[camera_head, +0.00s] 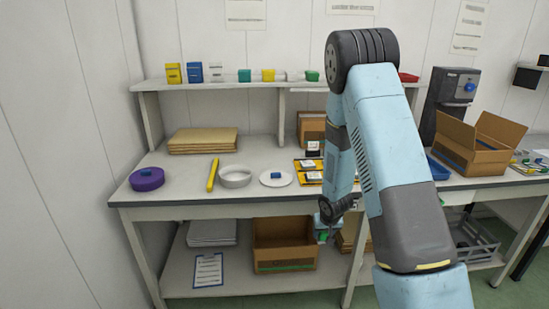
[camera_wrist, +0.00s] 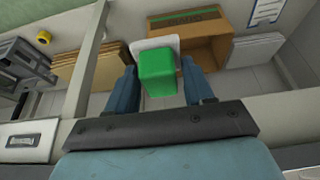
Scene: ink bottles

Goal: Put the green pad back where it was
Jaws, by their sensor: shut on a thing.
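My gripper (camera_head: 325,222) hangs low in front of the workbench's front edge, near the lower shelf. It is shut on the green pad (camera_head: 322,237), which shows as a small green patch in the head view. In the wrist view the green pad (camera_wrist: 158,74) is a bright green block between the two fingers of my gripper (camera_wrist: 160,82). A pale, square-edged piece (camera_wrist: 150,43) shows right behind the pad; I cannot tell whether it is part of it.
The workbench (camera_head: 200,203) bears a purple round item (camera_head: 147,179), a yellow stick (camera_head: 212,175), a white bowl (camera_head: 235,176) and a white plate (camera_head: 288,180). The upper shelf (camera_head: 225,86) holds several small containers. An open carton (camera_head: 285,262) and a clipboard (camera_head: 208,270) are below.

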